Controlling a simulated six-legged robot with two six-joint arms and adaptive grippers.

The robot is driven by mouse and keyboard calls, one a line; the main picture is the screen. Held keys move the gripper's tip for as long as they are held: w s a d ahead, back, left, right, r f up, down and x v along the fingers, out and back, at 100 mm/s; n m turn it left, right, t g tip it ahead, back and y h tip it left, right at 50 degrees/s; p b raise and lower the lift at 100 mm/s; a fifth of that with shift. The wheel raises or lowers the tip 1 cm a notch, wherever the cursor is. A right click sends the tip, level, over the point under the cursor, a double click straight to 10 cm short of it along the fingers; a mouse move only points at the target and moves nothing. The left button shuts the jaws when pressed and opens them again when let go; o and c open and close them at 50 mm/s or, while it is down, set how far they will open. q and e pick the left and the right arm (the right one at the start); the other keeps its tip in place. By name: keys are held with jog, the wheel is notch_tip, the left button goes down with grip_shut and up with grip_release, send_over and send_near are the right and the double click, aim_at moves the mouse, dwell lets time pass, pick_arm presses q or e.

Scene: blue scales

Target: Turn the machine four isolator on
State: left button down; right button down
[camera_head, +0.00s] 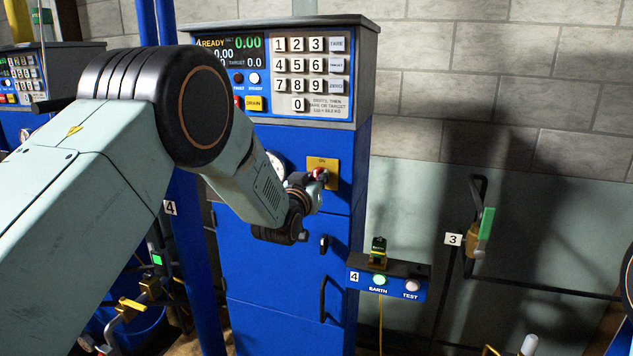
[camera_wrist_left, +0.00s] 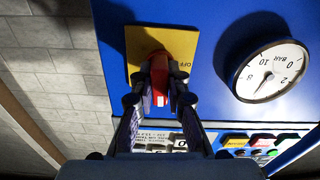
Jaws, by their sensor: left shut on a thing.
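The machine four isolator is a red handle with a white mark (camera_wrist_left: 160,98) on a yellow plate (camera_head: 331,166) on the front of the blue cabinet. "ON" is printed at the plate's top in the head view. "OFF" shows beside the handle in the wrist view, on the yellow plate (camera_wrist_left: 143,45). My left gripper (camera_head: 318,180) is at the plate, and in the wrist view its fingers (camera_wrist_left: 160,92) are shut on the red handle from both sides. The white mark lies between the fingertips, roughly along the upright of that view. My right gripper is not in view.
A pressure gauge (camera_wrist_left: 272,71) sits beside the plate. Above is the keypad panel (camera_head: 311,70) with a lit display reading "READY". A small blue box (camera_head: 393,284) with earth and test lamps stands lower right. A green-handled valve (camera_head: 484,232) is on the wall.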

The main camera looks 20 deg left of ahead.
pick_arm(q)
jog(key=shift+f+m, duration=0.25)
jog(key=shift+m, duration=0.35)
jog(key=c, duration=1.6)
grip_release()
jog(key=shift+o, duration=1.4)
jog(key=shift+r, duration=0.15)
jog(key=s, duration=1.2)
jog(key=shift+a, duration=0.2)
